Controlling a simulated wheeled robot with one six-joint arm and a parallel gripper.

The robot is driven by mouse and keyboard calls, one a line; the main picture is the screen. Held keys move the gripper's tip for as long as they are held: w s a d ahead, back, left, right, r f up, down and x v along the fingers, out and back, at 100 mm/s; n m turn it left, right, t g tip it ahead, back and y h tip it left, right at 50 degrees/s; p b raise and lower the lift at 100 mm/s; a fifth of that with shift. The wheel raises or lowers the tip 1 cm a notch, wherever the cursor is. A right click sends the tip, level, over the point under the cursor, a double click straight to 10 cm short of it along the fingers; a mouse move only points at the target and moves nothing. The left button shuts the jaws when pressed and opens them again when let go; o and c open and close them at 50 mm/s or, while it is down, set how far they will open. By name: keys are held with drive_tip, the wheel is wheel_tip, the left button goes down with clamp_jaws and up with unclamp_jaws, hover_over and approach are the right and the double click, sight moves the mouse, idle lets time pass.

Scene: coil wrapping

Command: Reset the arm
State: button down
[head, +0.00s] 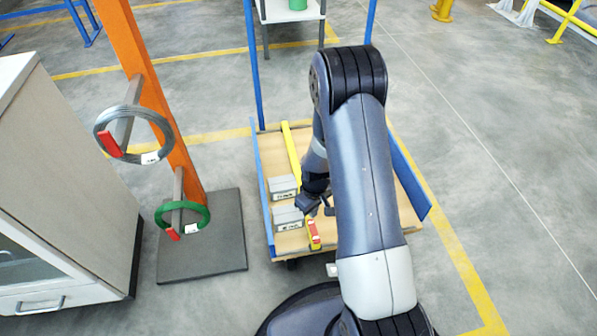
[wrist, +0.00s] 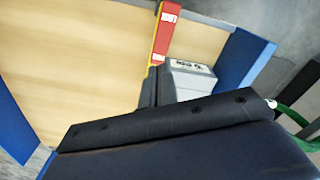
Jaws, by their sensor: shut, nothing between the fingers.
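My arm reaches forward over a low cart (head: 350,228) with a wooden deck. My gripper (head: 318,206) points down over the deck, beside two grey boxes, the farther one (head: 283,187) and the nearer one (head: 287,217). The gripper is shut and empty. In the wrist view its dark body fills the lower part, and a grey box (wrist: 190,80) shows just beyond it. The arm hides much of the deck's right side.
An orange post (head: 150,90) carries a grey wire coil (head: 104,127) and a green coil (head: 207,214) on pegs. A cabinet (head: 60,190) stands left. A red-and-yellow piece (head: 314,236) lies on the cart. Blue rails edge the deck. The floor right is clear.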

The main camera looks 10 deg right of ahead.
sight(312, 225)
drive_tip(key=shift+r, duration=0.6)
wheel_tip(312, 225, down, 7)
drive_tip(key=b, duration=0.4)
drive_tip(key=shift+r, duration=0.1)
